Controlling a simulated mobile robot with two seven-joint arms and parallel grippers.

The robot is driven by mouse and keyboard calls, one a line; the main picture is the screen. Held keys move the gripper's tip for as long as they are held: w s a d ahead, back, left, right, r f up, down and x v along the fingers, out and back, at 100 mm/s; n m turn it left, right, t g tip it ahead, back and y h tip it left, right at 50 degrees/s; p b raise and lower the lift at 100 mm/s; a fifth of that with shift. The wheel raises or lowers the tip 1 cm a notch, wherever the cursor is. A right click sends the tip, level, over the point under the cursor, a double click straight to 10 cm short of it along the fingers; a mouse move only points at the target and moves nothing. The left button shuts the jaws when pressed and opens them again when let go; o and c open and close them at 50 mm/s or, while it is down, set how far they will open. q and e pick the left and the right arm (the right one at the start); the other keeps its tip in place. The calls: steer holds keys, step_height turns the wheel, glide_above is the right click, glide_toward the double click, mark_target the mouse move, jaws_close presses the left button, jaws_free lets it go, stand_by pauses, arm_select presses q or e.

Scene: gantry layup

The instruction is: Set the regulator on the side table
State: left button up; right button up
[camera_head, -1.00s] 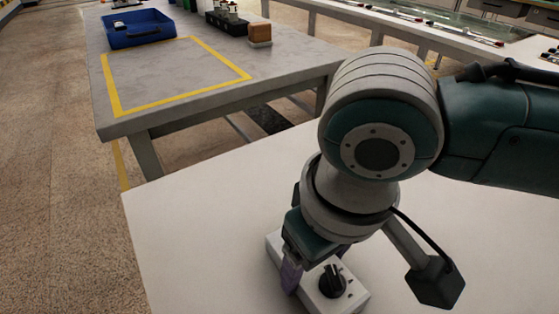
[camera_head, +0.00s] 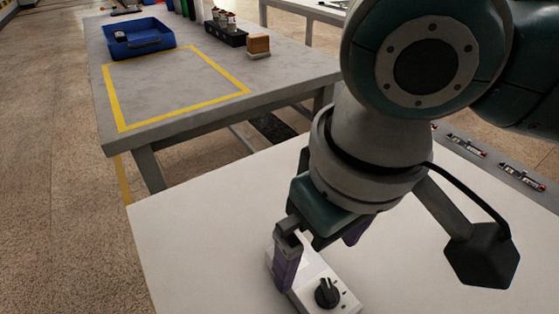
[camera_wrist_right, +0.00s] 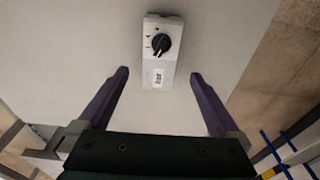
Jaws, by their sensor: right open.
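The regulator (camera_head: 327,293) is a white box with a black knob. It lies on the white tabletop (camera_head: 195,232) at the bottom of the head view, partly hidden by my right gripper. My right gripper (camera_head: 318,262) is open, with its two purple fingers apart at the regulator's far end. In the right wrist view the regulator (camera_wrist_right: 160,62) shows whole, between and beyond the spread fingertips (camera_wrist_right: 159,74), and neither finger touches it there. I cannot tell from the pictures which table is called the side table. My left gripper is not in view.
A grey table (camera_head: 200,52) with a yellow taped outline stands behind, across a gap. It bears a blue tray (camera_head: 140,47), a black rack (camera_head: 226,38) and a brown block (camera_head: 258,45). The left part of the white tabletop is clear.

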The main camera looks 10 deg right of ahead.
mark_target(318, 288)
steer(key=s+a+r+t+y+p, duration=0.1)
steer(key=s+a+r+y, duration=0.2)
steer(key=s+a+r, duration=0.1)
steer(key=s+d+f+m+h, duration=0.1)
steer(key=s+d, duration=0.2)
steer(key=d, duration=0.3)
steer(key=s+d+f+m+t+h, duration=0.1)
steer(key=s+d+h, duration=0.1)
steer(key=s+d, duration=0.2)
steer(key=d, duration=0.3)
steer(key=shift+s+f, duration=0.2)
steer(key=shift+f, duration=0.2)
